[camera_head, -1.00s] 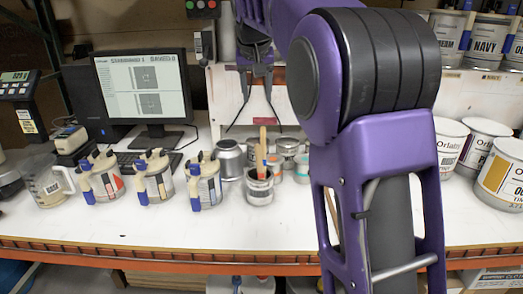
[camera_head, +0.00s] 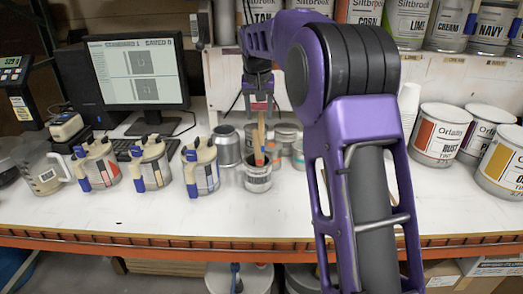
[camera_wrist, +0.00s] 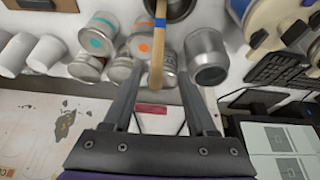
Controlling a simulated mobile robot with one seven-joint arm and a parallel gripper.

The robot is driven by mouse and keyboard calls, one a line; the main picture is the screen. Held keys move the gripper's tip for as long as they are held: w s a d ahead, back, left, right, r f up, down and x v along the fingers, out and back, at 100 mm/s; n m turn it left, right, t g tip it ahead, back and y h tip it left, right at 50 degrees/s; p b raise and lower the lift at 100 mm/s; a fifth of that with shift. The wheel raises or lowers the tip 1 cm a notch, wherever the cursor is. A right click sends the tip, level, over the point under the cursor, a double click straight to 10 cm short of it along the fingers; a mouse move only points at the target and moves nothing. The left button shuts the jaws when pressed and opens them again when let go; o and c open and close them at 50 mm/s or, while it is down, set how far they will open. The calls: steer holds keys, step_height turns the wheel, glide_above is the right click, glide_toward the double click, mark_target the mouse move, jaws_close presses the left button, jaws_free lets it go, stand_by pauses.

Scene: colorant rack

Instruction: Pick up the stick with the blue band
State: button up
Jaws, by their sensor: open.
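The wooden stick with the blue band (camera_wrist: 157,48) rises from a small metal can; the blue band shows near the top edge of the wrist view. My gripper (camera_wrist: 158,70) is open, with one finger on each side of the stick in the wrist view and gaps on both sides. In the head view my gripper (camera_head: 258,104) is above the can, at the stick's upper end. Whether the stick lies fully between the fingers in depth is unclear.
Several lidded pots with blue handles (camera_head: 202,170) stand left of the can. A bare metal can (camera_head: 228,146) and small cans (camera_head: 287,135) stand close behind it. A monitor (camera_head: 139,72) is at back left, large paint cans (camera_head: 440,135) at right. The bench front (camera_head: 150,222) is clear.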

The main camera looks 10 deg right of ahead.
mark_target(261, 123)
steer(key=x, duration=0.5)
steer(key=shift+d+f, duration=0.1)
steer(key=shift+d, duration=0.1)
steer(key=shift+s, duration=0.1)
jaws_close()
